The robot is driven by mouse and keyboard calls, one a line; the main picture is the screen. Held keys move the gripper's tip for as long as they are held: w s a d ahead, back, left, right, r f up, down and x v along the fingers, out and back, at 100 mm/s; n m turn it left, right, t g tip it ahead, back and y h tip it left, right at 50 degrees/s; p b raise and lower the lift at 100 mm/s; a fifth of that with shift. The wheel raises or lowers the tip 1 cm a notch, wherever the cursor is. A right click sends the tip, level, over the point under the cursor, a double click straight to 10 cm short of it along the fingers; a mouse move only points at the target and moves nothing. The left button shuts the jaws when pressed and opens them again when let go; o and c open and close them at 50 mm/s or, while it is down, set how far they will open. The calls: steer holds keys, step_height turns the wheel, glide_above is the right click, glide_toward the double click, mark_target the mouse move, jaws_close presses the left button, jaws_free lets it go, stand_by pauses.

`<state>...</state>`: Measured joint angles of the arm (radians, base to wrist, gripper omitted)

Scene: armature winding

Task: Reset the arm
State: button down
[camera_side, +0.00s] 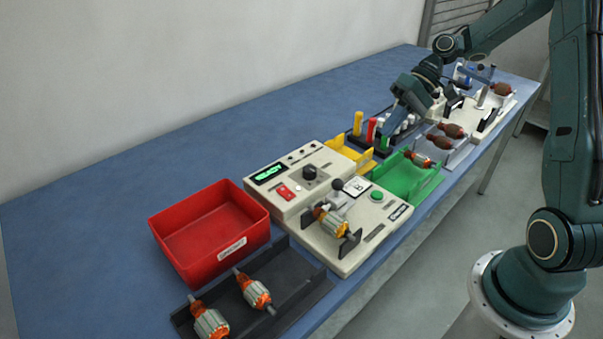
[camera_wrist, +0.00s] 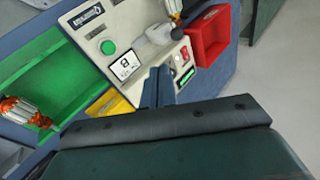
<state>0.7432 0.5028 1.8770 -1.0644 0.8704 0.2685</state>
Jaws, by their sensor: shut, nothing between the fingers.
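My gripper (camera_side: 388,138) hangs over the back of the bench, above the rack of coloured sticks, with its fingers pointing down. In the wrist view its fingers (camera_wrist: 159,85) are together with nothing between them. My arm reaches in from the right and bends down to the gripper. The fingertips are small in the side view, and I cannot tell how far above the rack they are.
A tester (camera_side: 340,215) holds an armature (camera_side: 331,222). A green tray (camera_side: 405,183) with an armature and a yellow tray (camera_side: 349,155) stand near it. A red bin (camera_side: 210,230) and a dark tray (camera_side: 285,300) with two armatures are at the front. The bench's left side is clear.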

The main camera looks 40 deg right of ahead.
steer(key=s+a+r+n+h, duration=0.2)
steer(key=s+a+r+h, duration=0.35)
steer(key=a+r, duration=0.4)
steer(key=s+a+r+t+h, duration=0.1)
steer(key=s+a+t+h, duration=0.1)
steer(key=s, duration=1.1)
steer(key=shift+s+r+t, duration=0.35)
steer(key=shift+t, duration=0.55)
